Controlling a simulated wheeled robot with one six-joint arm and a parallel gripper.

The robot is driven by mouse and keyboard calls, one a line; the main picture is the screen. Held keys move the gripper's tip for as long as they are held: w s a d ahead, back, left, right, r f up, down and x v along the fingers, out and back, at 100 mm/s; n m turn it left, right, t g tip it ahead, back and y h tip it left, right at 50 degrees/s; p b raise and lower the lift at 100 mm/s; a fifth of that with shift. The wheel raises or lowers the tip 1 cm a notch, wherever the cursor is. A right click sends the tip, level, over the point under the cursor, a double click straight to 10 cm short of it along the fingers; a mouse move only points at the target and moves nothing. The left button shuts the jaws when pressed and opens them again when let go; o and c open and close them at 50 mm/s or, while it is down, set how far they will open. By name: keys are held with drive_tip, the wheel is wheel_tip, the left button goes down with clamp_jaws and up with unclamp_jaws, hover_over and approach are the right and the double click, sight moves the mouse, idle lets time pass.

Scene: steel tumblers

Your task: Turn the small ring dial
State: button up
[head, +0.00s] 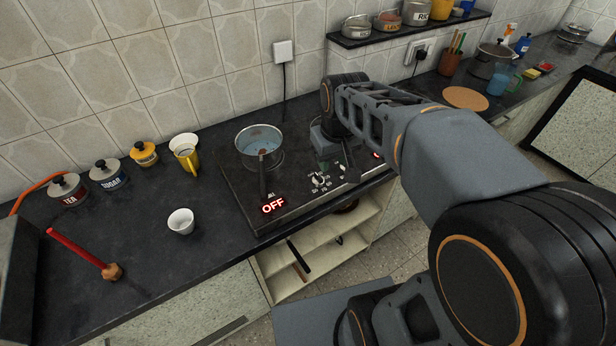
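A black two-ring hot plate stands on the dark counter, with its panel (296,200) along the front edge. One pale dial (318,179) with white markings sits on the panel. A second pale knob (342,167) sits to its right, partly covered by markings or my arm's shadow. I cannot tell which one belongs to the small ring. A red OFF display (273,206) glows at the panel's left; another red display (377,155) is partly hidden by my arm. My gripper (324,162) points down just behind the dials, seemingly above the plate. Its fingers are too dark and small to read.
A saucepan (260,143) sits on the left ring, its handle pointing forward. A shelf (405,32) of tins hangs behind my arm.

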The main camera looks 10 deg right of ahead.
drive_tip(key=n+g, duration=0.2)
hover_over(318, 176)
drive_tip(key=s, duration=0.1)
drive_tip(key=f, duration=1.5)
drive_tip(key=shift+w+f+b, duration=0.1)
drive_tip(key=shift+w+b, duration=0.25)
drive_tip(key=shift+w, duration=0.05)
drive_tip(key=shift+c, duration=0.3)
